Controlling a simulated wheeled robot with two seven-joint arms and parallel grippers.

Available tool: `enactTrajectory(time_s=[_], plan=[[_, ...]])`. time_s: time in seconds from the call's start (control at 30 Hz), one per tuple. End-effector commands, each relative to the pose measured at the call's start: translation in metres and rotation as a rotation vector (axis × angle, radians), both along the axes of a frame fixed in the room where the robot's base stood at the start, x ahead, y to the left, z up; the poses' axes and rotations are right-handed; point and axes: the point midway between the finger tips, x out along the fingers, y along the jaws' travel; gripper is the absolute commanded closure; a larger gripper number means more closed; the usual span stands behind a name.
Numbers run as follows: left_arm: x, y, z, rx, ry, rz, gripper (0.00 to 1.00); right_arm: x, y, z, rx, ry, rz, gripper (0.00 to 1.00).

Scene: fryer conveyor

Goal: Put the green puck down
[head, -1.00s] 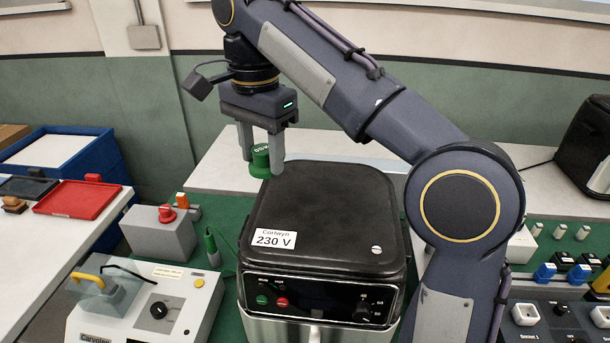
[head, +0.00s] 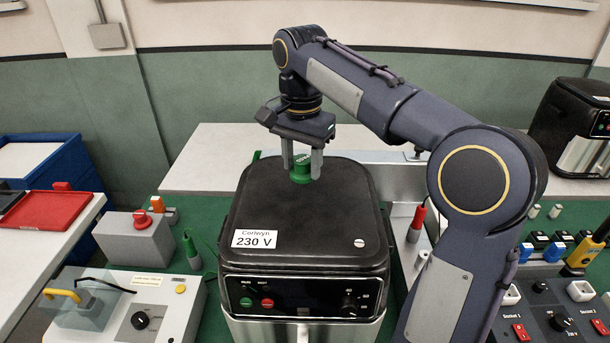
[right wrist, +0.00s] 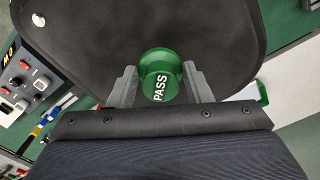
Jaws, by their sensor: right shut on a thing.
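The green puck (head: 301,170) is between the fingers of my right gripper (head: 302,165) in the head view, over the back part of the fryer's black lid (head: 300,205). In the right wrist view the puck (right wrist: 160,76) shows the word PASS on its top, with a finger of my right gripper (right wrist: 160,88) against each side. The gripper is shut on it. I cannot tell whether the puck's base touches the lid. My left gripper is not in view.
A control box with a clear cover (head: 90,300) and a grey box with a red button (head: 135,237) stand at left. A red tray (head: 45,210) lies on the left table. A socket panel (head: 560,310) is at right. Another black fryer (head: 575,125) stands at back right.

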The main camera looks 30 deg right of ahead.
Motion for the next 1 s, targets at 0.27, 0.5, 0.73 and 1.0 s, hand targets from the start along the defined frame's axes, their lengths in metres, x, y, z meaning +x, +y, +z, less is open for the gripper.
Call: enactTrajectory(time_s=[0.27,0.5,0.73,1.0], plan=[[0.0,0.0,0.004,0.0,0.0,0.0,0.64,0.0,-0.008,-0.035,0.0,0.004,0.0,0.78],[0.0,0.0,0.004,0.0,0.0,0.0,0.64,0.0,-0.007,-0.039,0.0,0.001,0.0,0.78],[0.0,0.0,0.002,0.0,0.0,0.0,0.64,0.0,-0.007,-0.042,0.0,0.001,0.0,0.51],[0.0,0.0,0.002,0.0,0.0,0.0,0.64,0.0,-0.007,-0.042,0.0,0.001,0.0,0.33]])
